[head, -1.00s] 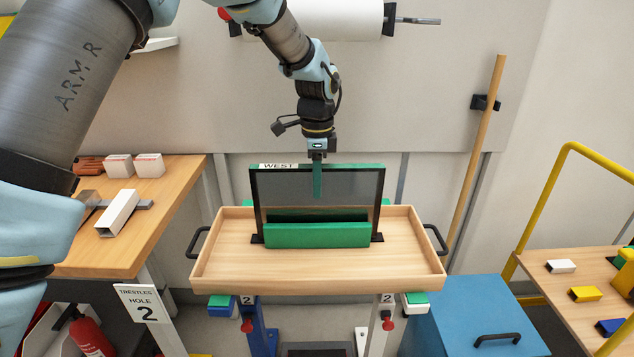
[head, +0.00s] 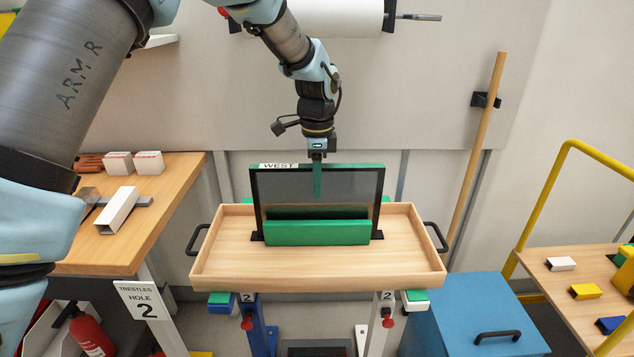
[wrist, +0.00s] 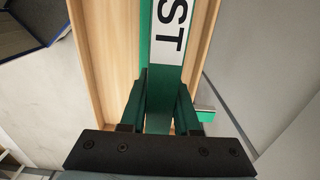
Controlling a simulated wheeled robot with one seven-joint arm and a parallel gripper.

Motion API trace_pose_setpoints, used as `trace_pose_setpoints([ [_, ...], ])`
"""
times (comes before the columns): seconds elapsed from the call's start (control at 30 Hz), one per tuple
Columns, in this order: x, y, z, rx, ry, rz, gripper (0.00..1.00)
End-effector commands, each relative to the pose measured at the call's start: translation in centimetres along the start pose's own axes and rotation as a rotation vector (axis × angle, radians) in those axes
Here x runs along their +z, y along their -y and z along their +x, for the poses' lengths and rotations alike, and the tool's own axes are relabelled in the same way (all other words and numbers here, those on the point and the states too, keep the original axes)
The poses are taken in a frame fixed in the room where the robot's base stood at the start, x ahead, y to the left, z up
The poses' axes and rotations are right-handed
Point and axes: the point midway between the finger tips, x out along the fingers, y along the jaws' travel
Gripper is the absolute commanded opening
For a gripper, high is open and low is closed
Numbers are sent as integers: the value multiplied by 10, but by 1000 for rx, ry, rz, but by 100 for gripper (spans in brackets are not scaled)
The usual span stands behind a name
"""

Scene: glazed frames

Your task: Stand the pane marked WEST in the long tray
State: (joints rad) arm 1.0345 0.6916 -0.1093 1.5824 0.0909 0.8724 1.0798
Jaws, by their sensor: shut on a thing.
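The pane marked WEST (head: 290,190) is a dark glazed panel with a green top edge and a white label at its left end. It stands upright in the long wooden tray (head: 215,265), behind a green block (head: 318,233) with black feet at both sides. My gripper (head: 318,178) is shut on the pane's top edge near its middle. In the wrist view the green fingers (wrist: 160,105) lie on either side of the pane's green edge (wrist: 160,75), with the letters "ST" visible. The pane's lower edge is hidden behind the green block.
The tray rests on trestles (head: 255,325) marked 2 and has black handles at both ends. A wooden bench (head: 150,235) with white blocks is at left. A blue chest (head: 465,320) and a yellow-railed cart (head: 550,280) are at right. A wooden pole (head: 475,150) leans against the wall.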

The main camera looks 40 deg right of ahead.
Motion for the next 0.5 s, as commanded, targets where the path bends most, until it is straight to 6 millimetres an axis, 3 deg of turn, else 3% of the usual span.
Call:
trace_pose_setpoints([
  [0.07, 0, 1, -2, -3, -2, 0, 34],
  [0.33, 0, 0, -1, -1, -1, 0, 65],
  [0.5, 0, 0, 0, -1, 0, 0, 65],
])
